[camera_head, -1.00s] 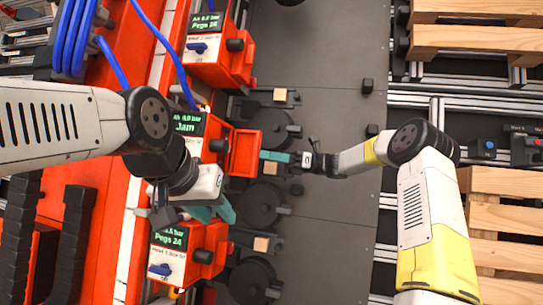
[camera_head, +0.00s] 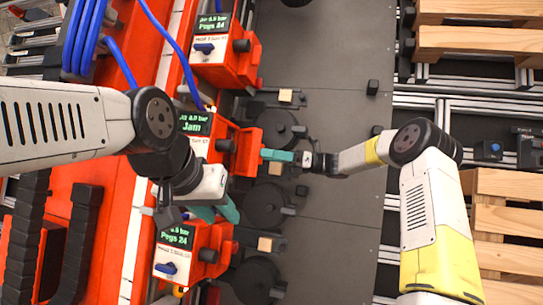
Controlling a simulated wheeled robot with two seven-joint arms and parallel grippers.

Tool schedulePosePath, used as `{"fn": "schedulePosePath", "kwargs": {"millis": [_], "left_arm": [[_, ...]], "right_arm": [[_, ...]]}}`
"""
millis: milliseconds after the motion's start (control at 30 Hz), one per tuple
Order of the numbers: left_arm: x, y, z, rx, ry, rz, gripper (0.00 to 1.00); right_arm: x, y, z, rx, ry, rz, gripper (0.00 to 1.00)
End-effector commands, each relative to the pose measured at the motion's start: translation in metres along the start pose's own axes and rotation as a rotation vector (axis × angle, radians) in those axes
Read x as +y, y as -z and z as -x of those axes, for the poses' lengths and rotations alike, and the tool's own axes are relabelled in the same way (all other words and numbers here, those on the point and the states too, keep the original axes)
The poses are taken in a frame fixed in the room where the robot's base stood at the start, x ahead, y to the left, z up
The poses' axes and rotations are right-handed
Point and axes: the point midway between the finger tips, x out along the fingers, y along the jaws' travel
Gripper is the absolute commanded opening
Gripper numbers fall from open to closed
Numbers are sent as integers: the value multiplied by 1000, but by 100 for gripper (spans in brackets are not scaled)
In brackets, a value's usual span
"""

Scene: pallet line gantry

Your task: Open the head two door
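Head two is the middle red unit, with a green "Jam" display (camera_head: 196,123). Its red door (camera_head: 247,152) stands out on the right side of the unit. My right gripper (camera_head: 266,155) points left, with its teal fingertips at the door's right edge; I cannot tell whether they touch it. Its fingers overlap in this view, so the gap between them is hidden. My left gripper (camera_head: 217,212) is just below head two, above the lower unit, with its two teal fingers apart and nothing seen between them. My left wrist covers part of head two's front.
Similar red units showing "Pegs 24" stand above (camera_head: 222,60) and below (camera_head: 190,250). Black round parts (camera_head: 279,130) and small wooden blocks (camera_head: 268,244) line the dark plate (camera_head: 335,235). Blue hoses (camera_head: 80,40) hang upper left. Wooden pallets (camera_head: 505,210) are at right.

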Motion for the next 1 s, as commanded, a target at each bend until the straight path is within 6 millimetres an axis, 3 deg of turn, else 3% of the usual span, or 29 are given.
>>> {"fn": "schedulePosePath", "kwargs": {"millis": [567, 1000], "left_arm": [[0, 0, 0, 0, 0, 0, 36], [0, 0, 0, 0, 0, 0, 36]], "right_arm": [[-4, 1, -3, 0, 8, -1, 35], [-1, 0, 68, -4, 5, 1, 35]]}}
